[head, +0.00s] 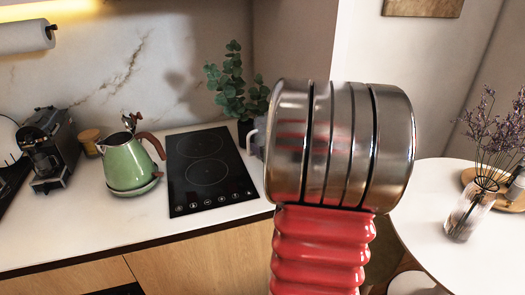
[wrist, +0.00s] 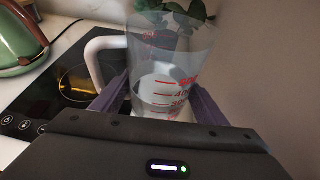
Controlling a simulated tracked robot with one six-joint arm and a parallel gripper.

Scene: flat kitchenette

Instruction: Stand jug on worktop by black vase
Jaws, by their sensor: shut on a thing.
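The jug (wrist: 172,62) is a clear measuring jug with red markings and a white handle on its left. My gripper (wrist: 160,92) is shut on it, one dark finger at each side, and the jug looks upright. In the head view my arm hides most of the jug; its handle (head: 249,142) shows at the arm's left edge. The black vase (head: 245,130) with green leafy sprigs stands on the worktop (head: 95,222) near the back wall, right of the hob. In the wrist view it lies behind the jug. I cannot tell whether the jug's base touches the worktop.
The black hob (head: 209,172) lies left of the jug. A green kettle (head: 128,163) and a coffee machine (head: 48,150) stand further left. A wall closes in on the right. A round white table (head: 425,205) with a glass vase (head: 468,212) is at right.

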